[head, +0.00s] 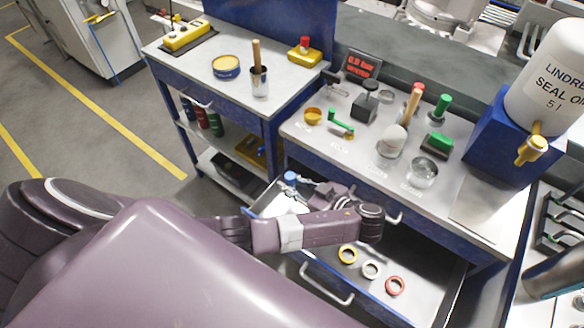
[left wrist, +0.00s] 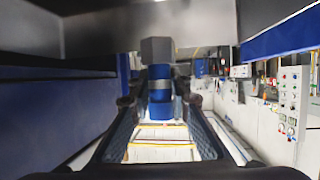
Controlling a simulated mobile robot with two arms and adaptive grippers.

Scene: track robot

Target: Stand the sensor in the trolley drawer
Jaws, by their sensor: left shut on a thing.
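The sensor shows in the left wrist view as a blue cylinder (left wrist: 160,88) with a grey band and a grey hexagonal head, looking upright. My left gripper (left wrist: 160,108) is shut on it, one dark finger on each side. In the head view, the sensor's blue end (head: 290,177) shows at my left gripper (head: 300,187), over the pale interior of an open drawer (head: 265,203) at the bench front. My gripper and forearm cover much of this drawer; I cannot tell whether the sensor touches its floor. My right gripper is not in view.
A lower open drawer (head: 433,297) holds a yellow ring (head: 347,254), a white ring (head: 370,269) and a red ring (head: 396,286). The bench top (head: 310,146) above carries several tools and cups. A side table (head: 197,70) stands left; a large oil container (head: 552,75) stands right.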

